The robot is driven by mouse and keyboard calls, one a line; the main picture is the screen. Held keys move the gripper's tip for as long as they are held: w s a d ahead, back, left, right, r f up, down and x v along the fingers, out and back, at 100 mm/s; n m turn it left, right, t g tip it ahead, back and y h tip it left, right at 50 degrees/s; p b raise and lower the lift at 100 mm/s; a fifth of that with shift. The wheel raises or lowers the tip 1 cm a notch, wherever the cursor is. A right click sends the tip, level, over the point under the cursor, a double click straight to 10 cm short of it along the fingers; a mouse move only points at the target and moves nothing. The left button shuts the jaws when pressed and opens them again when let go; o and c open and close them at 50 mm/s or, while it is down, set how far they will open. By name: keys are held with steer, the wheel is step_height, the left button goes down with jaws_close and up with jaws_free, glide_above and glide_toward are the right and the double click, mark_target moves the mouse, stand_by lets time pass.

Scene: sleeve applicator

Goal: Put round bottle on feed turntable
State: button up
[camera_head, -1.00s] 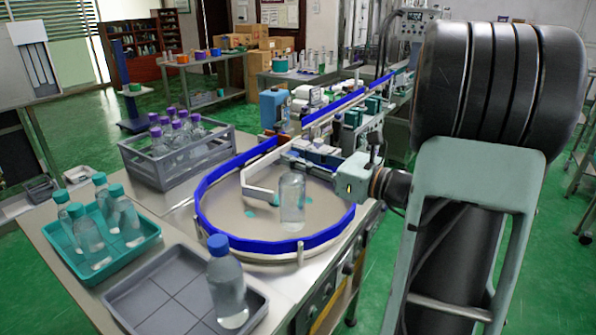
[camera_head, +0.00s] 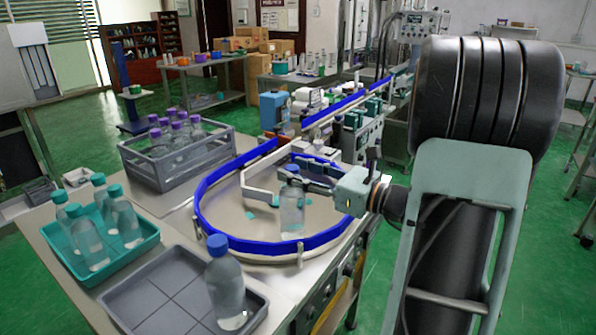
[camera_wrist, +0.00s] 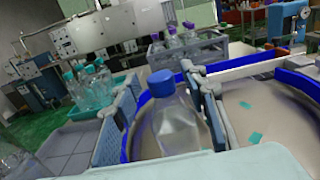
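A clear round bottle (camera_head: 292,212) stands upright on the feed turntable (camera_head: 250,228), near its front right. It also shows in the wrist view (camera_wrist: 176,128), with a blue cap; in the head view my gripper hides its top. My gripper (camera_head: 300,170) is around the upper part of this bottle. In the wrist view its two fingers (camera_wrist: 163,108) are spread, with a clear gap on the left side of the bottle; the right finger is close to it, and I cannot tell whether it touches.
A blue rail (camera_head: 250,246) rings the turntable, and a pale guide (camera_head: 262,194) crosses it. A grey tray (camera_head: 150,298) holds another blue-capped bottle (camera_head: 226,284). A teal tray (camera_head: 146,246) holds several teal-capped bottles. A grey crate (camera_head: 150,172) holds purple-capped bottles.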

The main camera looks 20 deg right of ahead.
steer(key=shift+r, duration=0.2)
steer(key=v, duration=1.2)
